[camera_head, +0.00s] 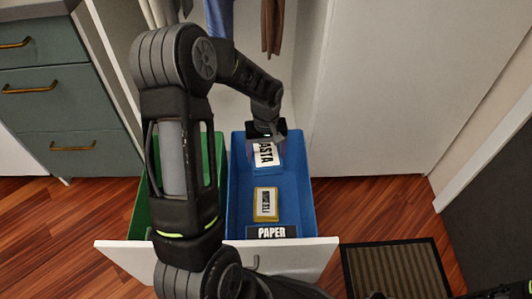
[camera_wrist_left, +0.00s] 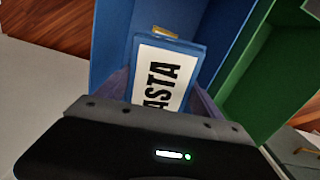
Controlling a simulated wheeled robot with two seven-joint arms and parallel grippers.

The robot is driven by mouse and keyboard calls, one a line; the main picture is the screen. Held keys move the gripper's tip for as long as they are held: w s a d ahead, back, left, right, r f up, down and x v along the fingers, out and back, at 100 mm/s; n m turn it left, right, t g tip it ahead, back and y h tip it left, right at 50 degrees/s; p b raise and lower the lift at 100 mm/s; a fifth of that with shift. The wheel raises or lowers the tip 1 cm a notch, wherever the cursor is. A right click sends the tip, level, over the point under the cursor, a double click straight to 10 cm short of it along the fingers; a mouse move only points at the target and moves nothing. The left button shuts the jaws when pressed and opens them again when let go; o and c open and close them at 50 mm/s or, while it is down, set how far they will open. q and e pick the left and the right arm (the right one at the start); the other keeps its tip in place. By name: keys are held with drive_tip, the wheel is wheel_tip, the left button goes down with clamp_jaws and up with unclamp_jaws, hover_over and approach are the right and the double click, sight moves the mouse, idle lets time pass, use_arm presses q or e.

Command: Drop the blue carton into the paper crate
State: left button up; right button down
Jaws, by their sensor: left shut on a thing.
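The blue carton (camera_head: 266,157) has a white label with dark letters ending in "ASTA". My left gripper (camera_head: 266,139) is shut on it and holds it within the outline of the blue crate, towards its far end. The carton also shows in the left wrist view (camera_wrist_left: 163,73), between the fingers; its near end is hidden by the gripper. The paper crate (camera_head: 303,205) is the blue bin with a "PAPER" sign at its near end. I cannot tell the carton's exact height above the crate floor. My right gripper is not in view.
A small yellow-edged box (camera_head: 266,203) lies in the paper crate. A green crate (camera_head: 220,165) stands beside it on the left, partly behind my arm. Both sit behind a white drawer front (camera_head: 300,256). Clothes (camera_head: 272,25) hang above; a doormat (camera_head: 397,268) lies at right.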

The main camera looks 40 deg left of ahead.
use_arm(q)
wheel_tip(320, 180, down, 4)
drive_tip(key=b, duration=0.3)
drive_tip(key=shift+f, duration=0.15)
drive_tip(key=shift+f+b, duration=0.45)
drive_tip(key=shift+f, duration=0.15)
drive_tip(key=o, duration=1.4)
wheel_tip(320, 180, up, 7)
drive_tip(key=p, duration=0.2)
drive_tip(key=shift+p, duration=0.3)
drive_tip(key=shift+r, duration=0.4)
